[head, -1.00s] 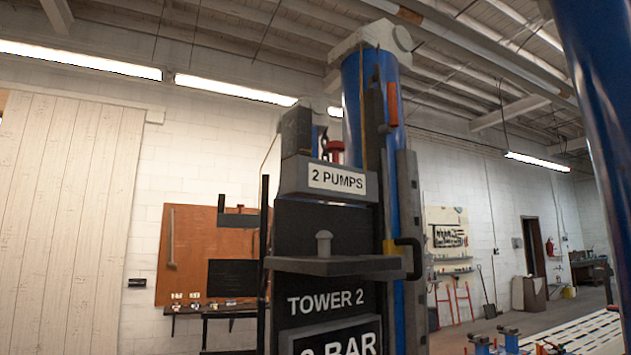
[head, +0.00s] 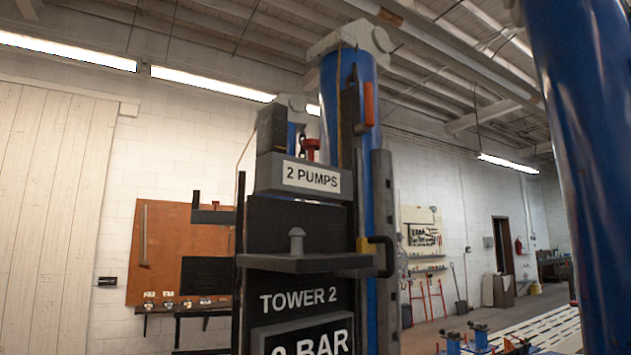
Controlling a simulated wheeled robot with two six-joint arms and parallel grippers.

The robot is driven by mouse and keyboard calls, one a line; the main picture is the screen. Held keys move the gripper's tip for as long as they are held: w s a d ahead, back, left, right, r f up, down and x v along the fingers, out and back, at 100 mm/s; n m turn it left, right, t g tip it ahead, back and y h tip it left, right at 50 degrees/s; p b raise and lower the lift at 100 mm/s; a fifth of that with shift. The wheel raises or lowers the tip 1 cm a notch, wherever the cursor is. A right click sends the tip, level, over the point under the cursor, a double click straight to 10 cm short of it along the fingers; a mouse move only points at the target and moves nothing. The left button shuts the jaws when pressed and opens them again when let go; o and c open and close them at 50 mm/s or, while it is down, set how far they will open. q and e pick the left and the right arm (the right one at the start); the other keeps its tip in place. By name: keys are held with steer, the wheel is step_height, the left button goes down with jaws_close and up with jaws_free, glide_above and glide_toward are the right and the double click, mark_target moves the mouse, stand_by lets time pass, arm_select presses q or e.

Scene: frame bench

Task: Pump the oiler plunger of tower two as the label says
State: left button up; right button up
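Tower two (head: 298,225) stands in the middle of the head view, a dark panel in front of a blue column, with "TOWER 2" written on it. A label (head: 311,177) reading "2 PUMPS" is on the grey block near its top. A red knob (head: 312,146) shows just behind that block; its lower part is hidden. A grey mushroom-shaped knob (head: 296,240) stands upright on a grey shelf (head: 300,263) below the label. I cannot tell from the view which knob is the oiler plunger. Neither of my grippers is in view.
A second blue column (head: 580,150) rises close by at the right. A black handle with a yellow part (head: 363,244) sticks out at the tower's right side. A sign ending in "BAR" (head: 310,342) is cut off below. A brown pegboard (head: 165,250) hangs behind left.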

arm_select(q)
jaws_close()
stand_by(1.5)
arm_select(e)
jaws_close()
